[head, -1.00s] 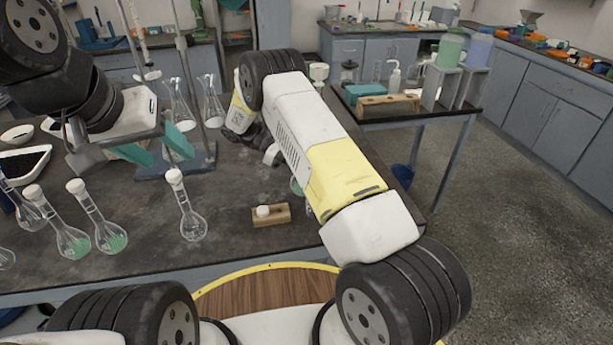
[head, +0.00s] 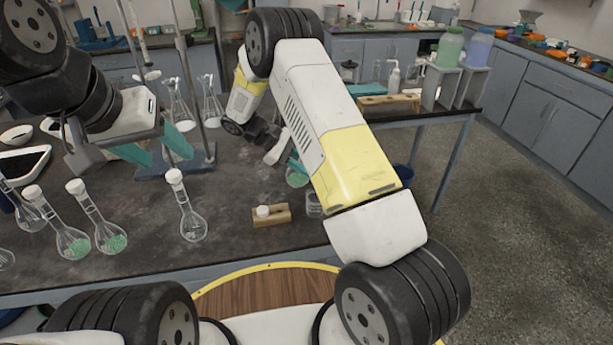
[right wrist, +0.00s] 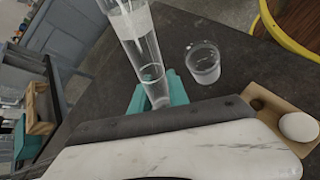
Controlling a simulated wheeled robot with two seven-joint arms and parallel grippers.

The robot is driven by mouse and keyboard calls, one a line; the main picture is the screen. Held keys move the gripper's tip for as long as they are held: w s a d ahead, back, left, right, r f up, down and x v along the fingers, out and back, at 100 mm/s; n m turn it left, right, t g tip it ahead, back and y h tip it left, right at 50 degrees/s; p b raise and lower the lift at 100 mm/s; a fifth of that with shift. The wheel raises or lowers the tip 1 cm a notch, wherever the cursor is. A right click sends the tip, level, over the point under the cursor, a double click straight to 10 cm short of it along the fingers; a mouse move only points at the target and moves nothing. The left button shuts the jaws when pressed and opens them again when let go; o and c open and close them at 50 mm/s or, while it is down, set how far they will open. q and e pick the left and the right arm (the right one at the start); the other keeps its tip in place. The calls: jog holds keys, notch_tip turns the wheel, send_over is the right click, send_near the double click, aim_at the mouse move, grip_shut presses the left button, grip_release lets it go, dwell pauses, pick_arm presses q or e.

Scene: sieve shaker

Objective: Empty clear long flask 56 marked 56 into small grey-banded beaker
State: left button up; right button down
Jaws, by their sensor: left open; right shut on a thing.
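My right gripper (right wrist: 162,96) is shut on the clear long flask (right wrist: 142,50), a tall glass with a pale band; it looks tilted in the right wrist view. I cannot read its marking. In the head view the right gripper (head: 296,165) shows only in part beside my forearm. The small beaker (right wrist: 203,62) stands on the table beside the held flask, apart from it, with a greyish band. In the head view the beaker (head: 313,204) is partly covered by my arm. Its contents are unclear. My left gripper (head: 155,147) is open and empty above the table at the left.
A wooden block (head: 283,216) with a white stopper (head: 263,211) lies left of the beaker. A stoppered flask (head: 192,226) and flasks with green contents (head: 72,243) stand at the left. A stand base (head: 185,166) is behind. Bare tabletop (head: 235,190) lies between.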

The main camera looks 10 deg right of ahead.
jog(key=shift+f+m+t+y, duration=0.4)
jog(key=shift+f+m+t, duration=0.15)
jog(key=shift+t, duration=0.55)
jog(key=shift+w+a+f+m+t+y+p, duration=0.15)
jog(key=shift+w+f+m+t+y, duration=0.15)
jog(key=shift+w+f+t, duration=0.25)
jog(key=shift+w+a+f+m+t+y+p, duration=0.15)
jog(key=shift+w+f+m+t+y, duration=0.15)
jog(key=shift+t, duration=0.35)
jog(key=shift+w+f, duration=0.1)
jog(key=shift+w, duration=0.05)
jog(key=shift+w+a+f+m+t+y+p, duration=0.15)
jog(key=shift+w+f+m+t+p, duration=0.2)
jog(key=shift+f+t+p, duration=0.3)
jog(key=shift+w+f+m+t+y+p, duration=0.15)
jog(key=shift+w+f+m+t+p, duration=0.2)
jog(key=shift+t, duration=0.4)
jog(key=shift+r, duration=0.2)
jog(key=shift+w+r+m+t+p, duration=0.15)
jog(key=shift+r+m+t+p, duration=0.1)
jog(key=shift+r+t+p, duration=0.45)
jog(key=shift+a+r+m+t+p, duration=0.1)
jog(key=shift+r+m+t+p, duration=0.15)
jog(key=shift+t, duration=0.45)
jog(key=shift+r+m+t+y+p, duration=0.35)
jog(key=shift+r+t+p, duration=0.2)
jog(key=shift+p, duration=0.7)
dwell(1.3)
